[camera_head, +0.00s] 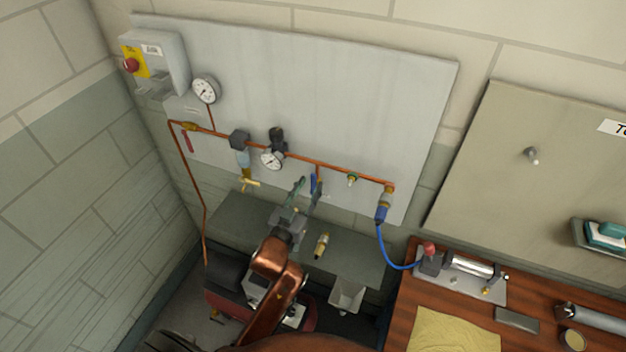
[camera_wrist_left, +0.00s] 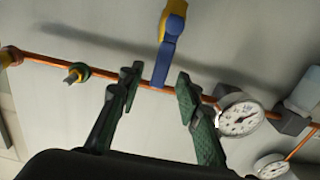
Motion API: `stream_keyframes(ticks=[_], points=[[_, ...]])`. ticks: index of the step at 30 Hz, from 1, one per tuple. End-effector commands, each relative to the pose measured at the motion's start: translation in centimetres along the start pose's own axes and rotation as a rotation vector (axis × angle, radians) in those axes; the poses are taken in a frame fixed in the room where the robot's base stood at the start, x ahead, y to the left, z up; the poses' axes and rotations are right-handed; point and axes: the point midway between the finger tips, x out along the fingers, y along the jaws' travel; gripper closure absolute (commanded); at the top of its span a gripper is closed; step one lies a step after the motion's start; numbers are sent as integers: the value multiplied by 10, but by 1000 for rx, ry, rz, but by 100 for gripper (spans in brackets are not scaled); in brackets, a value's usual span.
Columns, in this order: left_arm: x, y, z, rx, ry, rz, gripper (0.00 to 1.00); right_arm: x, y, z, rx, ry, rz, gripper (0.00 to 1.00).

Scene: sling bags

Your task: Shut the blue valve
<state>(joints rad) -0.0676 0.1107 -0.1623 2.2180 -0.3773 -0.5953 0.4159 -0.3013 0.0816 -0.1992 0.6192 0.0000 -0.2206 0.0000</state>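The blue valve (camera_head: 313,184) hangs below the copper pipe, on a short branch near the middle of the grey wall panel. In the left wrist view its blue handle (camera_wrist_left: 169,46) stands crosswise to the main pipe, with a yellow part beyond it. My left gripper (camera_head: 307,190) is open, its two green-padded fingers on either side of the handle. In the left wrist view the left gripper (camera_wrist_left: 158,82) shows a gap between each finger and the handle's near end. Contact is not visible. My right gripper is not in view.
The copper pipe (camera_head: 332,167) carries a pressure gauge (camera_head: 271,159) left of the valve and a green fitting (camera_head: 352,179) right of it. A blue hose (camera_head: 384,248) runs to the wooden bench (camera_head: 397,313). A brass part (camera_head: 322,245) lies on the grey ledge (camera_head: 350,250) below.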

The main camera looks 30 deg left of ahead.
Motion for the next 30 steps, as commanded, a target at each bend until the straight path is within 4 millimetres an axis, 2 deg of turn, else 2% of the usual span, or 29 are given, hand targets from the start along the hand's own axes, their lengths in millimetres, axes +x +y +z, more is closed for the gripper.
stream_keyframes(ticks=[3,7,17,30], points=[[18,0,0,2,0,0,68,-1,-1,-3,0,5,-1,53],[29,0,0,2,-1,0,68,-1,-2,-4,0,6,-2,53],[34,0,1,1,-1,0,68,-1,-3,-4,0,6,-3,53],[33,0,1,1,-2,0,97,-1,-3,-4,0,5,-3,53]])
